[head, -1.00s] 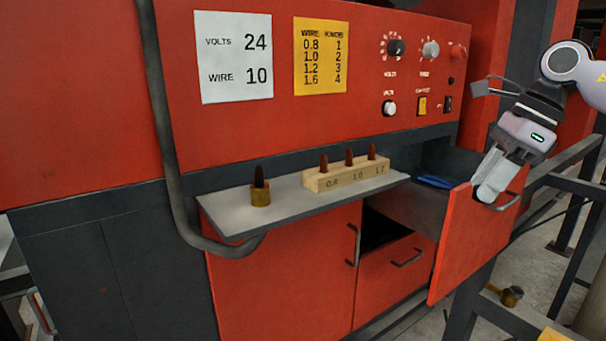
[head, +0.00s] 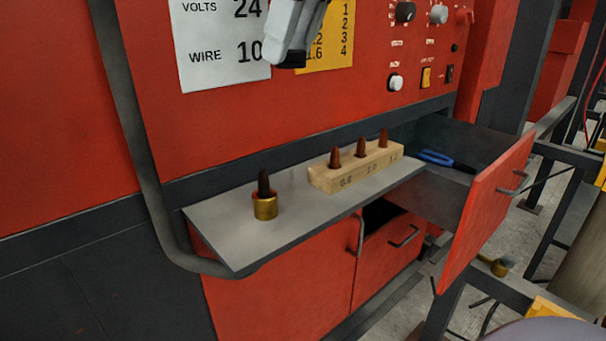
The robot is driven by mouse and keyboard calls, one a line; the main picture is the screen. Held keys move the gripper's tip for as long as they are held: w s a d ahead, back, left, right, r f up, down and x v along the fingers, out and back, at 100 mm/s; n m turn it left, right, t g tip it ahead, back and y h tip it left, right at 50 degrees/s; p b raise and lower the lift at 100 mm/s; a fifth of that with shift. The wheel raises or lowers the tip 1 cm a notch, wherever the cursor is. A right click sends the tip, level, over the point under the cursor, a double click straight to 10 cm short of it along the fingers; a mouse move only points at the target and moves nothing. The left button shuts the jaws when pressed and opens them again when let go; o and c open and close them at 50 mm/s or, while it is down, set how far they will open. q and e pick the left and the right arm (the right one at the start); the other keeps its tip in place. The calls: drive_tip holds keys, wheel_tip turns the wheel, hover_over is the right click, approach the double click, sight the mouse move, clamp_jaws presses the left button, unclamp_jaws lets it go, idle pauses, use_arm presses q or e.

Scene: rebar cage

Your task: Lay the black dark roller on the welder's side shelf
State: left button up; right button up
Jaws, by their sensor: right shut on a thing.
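The welder's side shelf (head: 222,228) is a grey plate jutting from the red machine. A brass cup with a dark pointed piece (head: 264,205) stands on its left part. A wooden block (head: 357,175) with three brown tips stands on its right part. My right gripper (head: 290,55) hangs at the top edge, in front of the machine's signs and above the shelf. It is shut on a small dark thing at its tip, largely hidden, so I cannot tell whether it is the black roller. I cannot make out the roller elsewhere. My left gripper is out of view.
An open drawer (head: 490,210) with a red front stands right of the shelf. A blue item (head: 434,157) lies inside. A bent pipe (head: 147,170) runs down the left. Dark frame rails stand at the right. The shelf's front middle is bare.

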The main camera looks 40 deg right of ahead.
sight(287, 194)
wheel_tip(287, 194, down, 18)
drive_tip(key=shift+s+b, duration=0.1)
drive_tip(key=shift+b, duration=0.35)
drive_tip(key=shift+f, duration=0.1)
drive_tip(key=o, duration=0.8)
drive_tip(key=shift+r, duration=0.25)
drive_tip(key=v, duration=1.1)
drive_tip(key=shift+s+d+r, duration=0.1)
drive_tip(key=shift+r, duration=0.3)
